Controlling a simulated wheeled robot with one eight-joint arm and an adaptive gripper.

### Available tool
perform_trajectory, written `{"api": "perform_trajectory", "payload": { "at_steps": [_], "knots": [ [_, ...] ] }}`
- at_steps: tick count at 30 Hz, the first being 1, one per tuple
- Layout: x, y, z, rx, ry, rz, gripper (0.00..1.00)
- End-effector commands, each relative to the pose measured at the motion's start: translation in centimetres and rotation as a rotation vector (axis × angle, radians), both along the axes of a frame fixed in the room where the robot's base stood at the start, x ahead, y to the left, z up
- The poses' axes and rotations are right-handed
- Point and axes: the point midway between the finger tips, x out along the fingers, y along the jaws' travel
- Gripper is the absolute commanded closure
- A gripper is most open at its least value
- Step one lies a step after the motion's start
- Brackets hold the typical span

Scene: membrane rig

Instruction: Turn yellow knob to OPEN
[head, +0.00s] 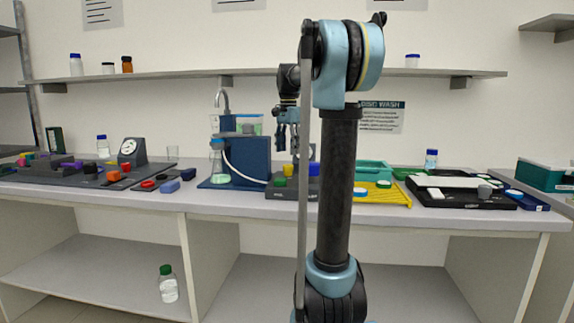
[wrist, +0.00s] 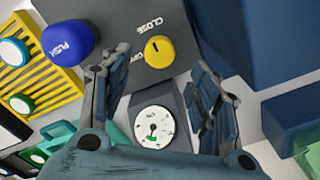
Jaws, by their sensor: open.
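The yellow knob (wrist: 160,51) sits on a dark grey panel in the wrist view. The word CLOSE is printed above it, and a partly hidden label, seemingly OPEN, is at its lower left. A small dark mark on the knob's upper part appears to face the CLOSE side. The knob also shows in the head view (head: 288,170), on the rig at the bench middle. My gripper (wrist: 165,72) is open and empty, its fingers apart on either side of the knob's line of sight. In the head view my gripper (head: 286,122) hangs above the knob, clear of it.
A blue PUSH button (wrist: 68,43) stands left of the knob in the wrist view. A round white gauge (wrist: 152,127) lies between the fingers. A yellow rack (wrist: 45,80) with capped items is at left. A dark blue block (head: 250,157) stands beside the rig.

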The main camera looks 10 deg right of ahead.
Motion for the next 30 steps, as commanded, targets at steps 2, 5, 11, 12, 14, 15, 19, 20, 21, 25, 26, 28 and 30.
{"api": "perform_trajectory", "payload": {
  "at_steps": [2,5,11,12,14,15,19,20,21,25,26,28,30],
  "knots": [
    [0.0,0.0,-1.5,0.0,0.0,0.0,0.44],
    [0.0,0.0,-3.0,0.0,0.0,0.0,0.44],
    [0.0,0.0,-5.3,0.0,0.0,0.001,0.44],
    [0.0,0.0,-5.6,0.0,0.0,0.001,0.44],
    [0.0,0.0,-5.9,0.0,0.0,0.001,0.44],
    [0.0,0.0,-6.0,0.0,0.0,0.001,0.44],
    [0.0,0.0,-6.2,0.0,0.0,0.001,0.44],
    [0.0,0.0,-6.2,0.0,0.0,0.001,0.44],
    [0.0,0.0,-6.2,0.0,0.0,0.001,0.44],
    [0.0,0.0,-6.2,0.0,0.0,0.001,0.49],
    [0.0,0.0,-6.2,0.0,0.0,0.001,0.55],
    [0.0,0.0,-6.2,0.0,0.0,0.001,0.71],
    [0.0,0.1,-6.2,0.0,0.0,0.001,0.87]
  ]
}}
